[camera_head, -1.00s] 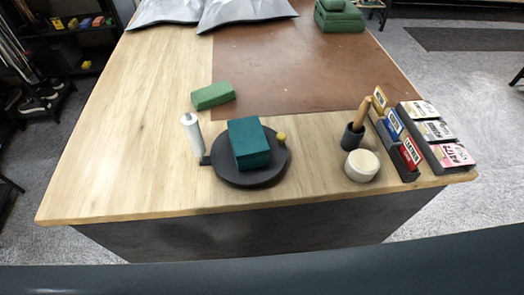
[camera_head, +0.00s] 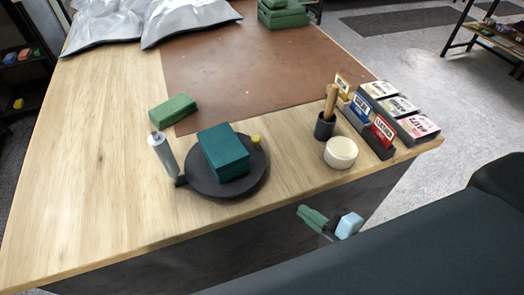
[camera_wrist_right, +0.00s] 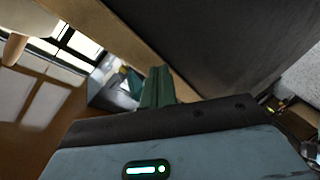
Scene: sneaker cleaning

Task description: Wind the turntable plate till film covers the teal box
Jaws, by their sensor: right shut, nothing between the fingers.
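The teal box (camera_head: 224,148) sits on the round black turntable plate (camera_head: 214,191), with its teal top and sides bare in the head view. A yellow knob (camera_head: 256,141) stands at the plate's right rim. A pale film roll (camera_head: 164,156) stands upright but slightly tilted at the plate's left, on a dark bracket (camera_head: 181,181). My right gripper (camera_head: 304,211) is in front of the table's front edge, below and right of the plate, apart from it. Its green fingers (camera_wrist_right: 157,86) are shut and empty in the right wrist view. My left gripper is not in view.
A green block (camera_head: 173,108) lies behind the plate. A round cream tub (camera_head: 340,152), a dark cup with a wooden handle (camera_head: 325,124) and card racks (camera_head: 384,138) stand to the right. Silver bags (camera_head: 110,22) lie at the back left. Bare wood lies left of the plate.

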